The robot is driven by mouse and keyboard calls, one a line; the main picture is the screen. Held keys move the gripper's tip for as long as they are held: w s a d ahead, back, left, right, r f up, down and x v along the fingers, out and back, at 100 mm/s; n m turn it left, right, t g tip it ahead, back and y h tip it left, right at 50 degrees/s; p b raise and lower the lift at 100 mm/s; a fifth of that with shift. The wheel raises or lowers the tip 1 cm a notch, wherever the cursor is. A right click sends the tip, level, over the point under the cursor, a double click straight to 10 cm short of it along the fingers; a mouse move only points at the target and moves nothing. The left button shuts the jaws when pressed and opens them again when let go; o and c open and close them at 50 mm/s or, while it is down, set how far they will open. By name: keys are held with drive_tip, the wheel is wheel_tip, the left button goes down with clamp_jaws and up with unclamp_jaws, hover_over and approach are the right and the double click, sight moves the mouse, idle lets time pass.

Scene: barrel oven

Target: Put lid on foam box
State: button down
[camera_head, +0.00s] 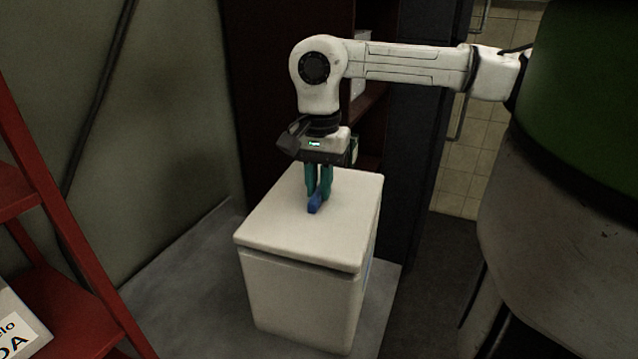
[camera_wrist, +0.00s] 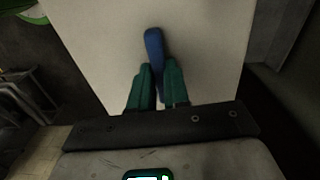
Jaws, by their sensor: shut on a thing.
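The white foam box (camera_head: 298,305) stands on the floor in the head view. Its white lid (camera_head: 290,230) lies over the box top, with a dark seam between lid and box along the front. The lid fills much of the wrist view (camera_wrist: 100,40). A blue handle (camera_head: 314,204) rises from the lid's middle and also shows in the wrist view (camera_wrist: 154,50). My gripper (camera_head: 318,190) points down over the lid, its green fingers shut on the blue handle. Whether the lid is fully seated all round cannot be told; its far edge is partly hidden.
A red shelf frame (camera_head: 70,230) stands at the left, with a labelled box (camera_head: 15,325) on it. A dark cabinet (camera_head: 408,130) stands behind the foam box. A grey-green wall (camera_head: 160,110) is at the left. Dark floor (camera_head: 440,270) is free at the right.

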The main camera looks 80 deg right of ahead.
drive_tip(key=shift+f+b, duration=0.7)
drive_tip(key=shift+b, duration=0.5)
idle(1.5)
idle(0.4)
drive_tip(key=c, duration=0.5)
unclamp_jaws()
drive_tip(key=shift+c, duration=0.2)
drive_tip(key=shift+r, duration=0.15)
drive_tip(key=shift+r+p, duration=1.9)
drive_tip(key=shift+r, duration=1.5)
drive_tip(key=shift+c, duration=0.2)
clamp_jaws()
